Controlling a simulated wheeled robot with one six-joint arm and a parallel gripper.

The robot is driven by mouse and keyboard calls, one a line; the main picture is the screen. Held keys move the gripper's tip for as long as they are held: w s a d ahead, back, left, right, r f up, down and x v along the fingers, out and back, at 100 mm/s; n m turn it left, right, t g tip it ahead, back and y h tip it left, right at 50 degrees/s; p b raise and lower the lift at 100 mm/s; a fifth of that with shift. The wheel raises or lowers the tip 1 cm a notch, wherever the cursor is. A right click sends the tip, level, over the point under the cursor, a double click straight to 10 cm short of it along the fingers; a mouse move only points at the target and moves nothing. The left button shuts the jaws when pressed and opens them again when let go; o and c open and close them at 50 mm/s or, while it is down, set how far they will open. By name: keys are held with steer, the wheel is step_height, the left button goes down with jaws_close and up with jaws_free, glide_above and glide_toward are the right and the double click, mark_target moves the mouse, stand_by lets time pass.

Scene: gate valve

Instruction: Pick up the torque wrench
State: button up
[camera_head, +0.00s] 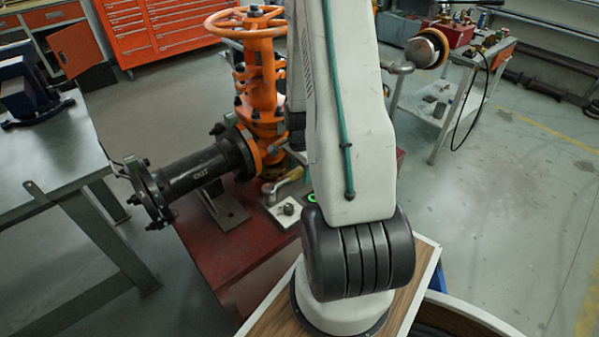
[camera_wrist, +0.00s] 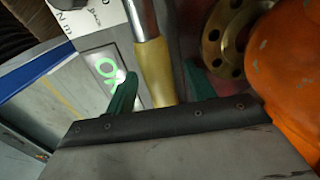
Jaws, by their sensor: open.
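In the wrist view, the torque wrench shows as a yellow handle (camera_wrist: 154,72) with a bright metal shaft running up out of the picture. My gripper (camera_wrist: 160,88) is open, with one green finger on each side of the handle. The left finger is close to the handle, and a wider gap shows on the right. I cannot tell whether either finger touches it. The lower end of the handle is hidden behind the gripper body.
An orange gate valve (camera_head: 262,85) with a black pipe (camera_head: 200,172) stands on a red bench (camera_head: 215,250). Its orange body (camera_wrist: 290,75) is close on the right in the wrist view. A lit "OK" display (camera_wrist: 107,68) is at left. A grey table (camera_head: 50,165) stands left.

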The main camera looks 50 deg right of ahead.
jaws_close()
stand_by(0.4)
